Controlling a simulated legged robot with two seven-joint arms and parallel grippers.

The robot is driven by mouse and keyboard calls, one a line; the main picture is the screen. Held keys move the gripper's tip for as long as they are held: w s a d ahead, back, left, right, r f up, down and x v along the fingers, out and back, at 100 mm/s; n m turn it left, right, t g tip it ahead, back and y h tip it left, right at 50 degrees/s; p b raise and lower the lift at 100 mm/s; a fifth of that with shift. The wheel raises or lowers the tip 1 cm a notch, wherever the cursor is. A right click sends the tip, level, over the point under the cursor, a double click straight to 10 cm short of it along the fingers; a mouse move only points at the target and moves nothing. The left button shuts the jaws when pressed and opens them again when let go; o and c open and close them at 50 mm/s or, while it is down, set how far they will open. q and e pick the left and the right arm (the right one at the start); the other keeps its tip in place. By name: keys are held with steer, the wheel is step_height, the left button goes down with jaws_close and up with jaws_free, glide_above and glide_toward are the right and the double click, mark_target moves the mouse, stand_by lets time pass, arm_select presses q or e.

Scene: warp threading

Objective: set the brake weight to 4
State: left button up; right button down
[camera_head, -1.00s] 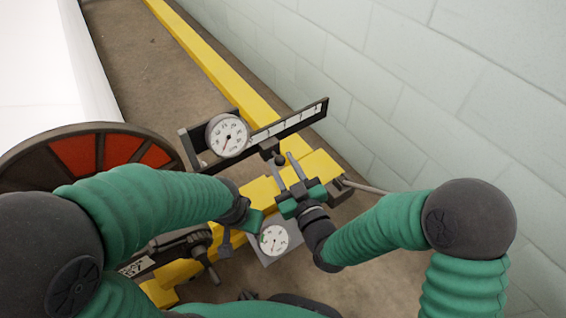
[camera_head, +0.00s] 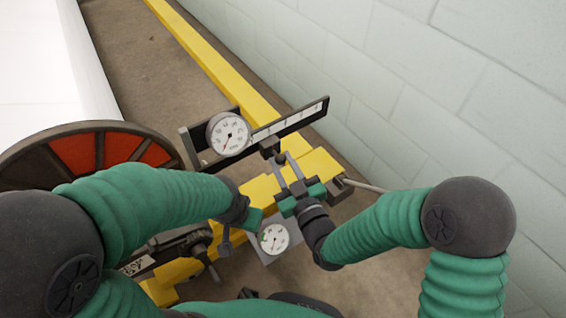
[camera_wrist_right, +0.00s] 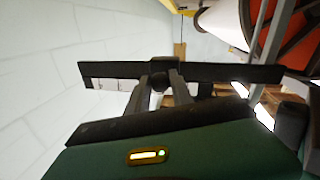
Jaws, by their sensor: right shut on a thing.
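The brake weight is a dark sliding block (camera_head: 269,146) with a small round knob, on a scale bar (camera_head: 303,120) with a white marked strip. My right gripper (camera_head: 278,158) is shut on the weight's knob, its two grey fingers close together. In the right wrist view the fingers (camera_wrist_right: 161,84) flank the round knob below the dark bar (camera_wrist_right: 234,73). The scale numbers are too small to read. My left gripper (camera_head: 243,214) is beside the lower dial, its fingers largely hidden.
A round white dial (camera_head: 229,133) stands at the bar's left end. A second dial (camera_head: 273,238) sits below, near my left gripper. A yellow beam (camera_head: 262,191) runs under the bar. A dark wheel with orange panels (camera_head: 75,158) is at left; a block wall (camera_head: 470,100) is at right.

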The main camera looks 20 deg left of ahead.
steer(key=shift+d, duration=0.1)
stand_by(0.5)
steer(key=w+d+p, duration=0.1)
steer(key=w+d, duration=0.9)
steer(key=w, duration=0.2)
steer(key=shift+w, duration=0.4)
steer(key=shift+d, duration=0.1)
steer(key=c, duration=1.1)
jaws_free()
steer(key=shift+w, duration=0.1)
steer(key=shift+c, duration=0.2)
